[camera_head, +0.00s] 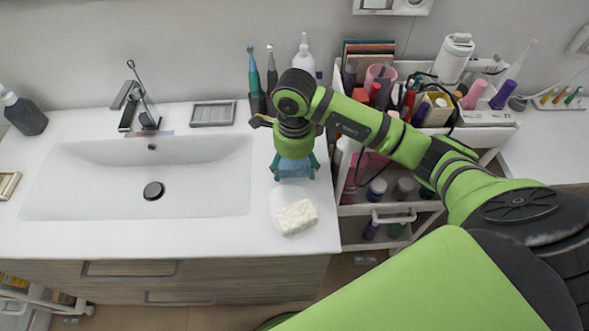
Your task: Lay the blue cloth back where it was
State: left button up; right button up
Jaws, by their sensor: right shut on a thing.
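My right gripper (294,172) reaches in from the right and points down over the counter, to the right of the sink. It is shut on the blue cloth (293,167). Only a small light blue part of the cloth shows between the teal fingers; the gripper hides the rest. I cannot tell whether the cloth touches the counter. A cream-white textured block (297,217), perhaps a sponge or folded towel, lies on a pale dish just in front of the gripper. My left gripper is not in view.
The sink (90,190) with its tap (130,104) is to the left. A grey tray (213,113) and a toothbrush cup (258,104) stand behind. A crowded cosmetics cart (375,211) is on the right, under my arm.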

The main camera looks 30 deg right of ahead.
aim_at(294, 174)
notch_tip(294, 174, down, 3)
jog(key=shift+f+p, duration=0.15)
jog(key=shift+p, duration=0.45)
jog(key=shift+f, duration=0.1)
jog(key=shift+f, duration=0.15)
jog(key=o, duration=1)
